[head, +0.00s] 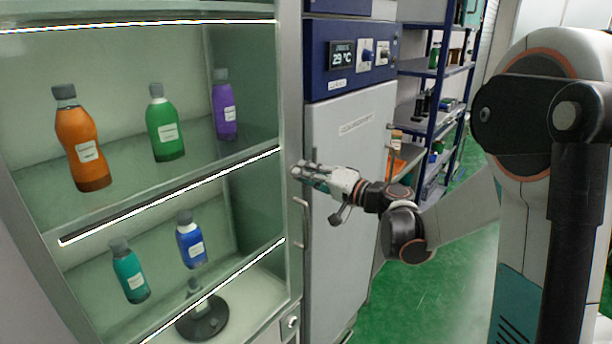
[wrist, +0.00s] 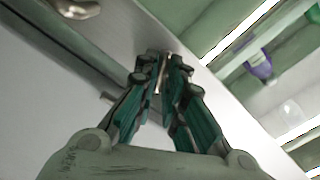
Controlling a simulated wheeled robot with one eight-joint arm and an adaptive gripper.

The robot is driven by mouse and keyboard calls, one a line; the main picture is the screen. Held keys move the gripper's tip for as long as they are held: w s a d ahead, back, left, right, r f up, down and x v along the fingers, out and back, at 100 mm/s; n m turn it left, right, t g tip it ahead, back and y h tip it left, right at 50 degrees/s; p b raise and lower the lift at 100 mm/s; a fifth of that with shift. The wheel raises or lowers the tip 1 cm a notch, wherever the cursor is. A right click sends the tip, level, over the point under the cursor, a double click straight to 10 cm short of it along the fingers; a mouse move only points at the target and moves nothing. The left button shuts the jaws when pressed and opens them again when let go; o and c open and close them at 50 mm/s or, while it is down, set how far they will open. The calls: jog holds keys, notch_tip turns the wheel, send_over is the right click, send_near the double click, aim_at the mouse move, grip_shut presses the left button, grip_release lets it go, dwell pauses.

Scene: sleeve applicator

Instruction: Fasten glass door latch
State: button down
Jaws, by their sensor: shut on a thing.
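The glass-fronted cabinet has a pale frame (head: 289,80) at the left of the head view, with bottles showing behind the glass. My gripper (head: 297,172) is at the right upright of that frame, just above a curved metal handle (head: 303,222). In the wrist view my gripper's teal fingers (wrist: 163,68) close on a small, thin metal piece at the frame, which appears to be the latch (wrist: 161,84). The fingers hide most of it, so its exact position cannot be told. A metal handle end (wrist: 75,8) shows at the upper left of the wrist view.
A grey-and-blue unit with a temperature display (head: 342,54) stands right beside the cabinet, close behind my gripper. A blue shelf rack (head: 436,75) with supplies is further back. Green floor (head: 445,285) lies open at lower right.

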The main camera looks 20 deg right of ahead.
jog(key=m, duration=0.5)
jog(key=shift+f+m+b, duration=0.1)
jog(key=shift+m+b, duration=0.2)
jog(key=shift+b, duration=0.1)
dwell(0.3)
jog(key=c, duration=1.7)
grip_release()
jog(key=v, duration=1.2)
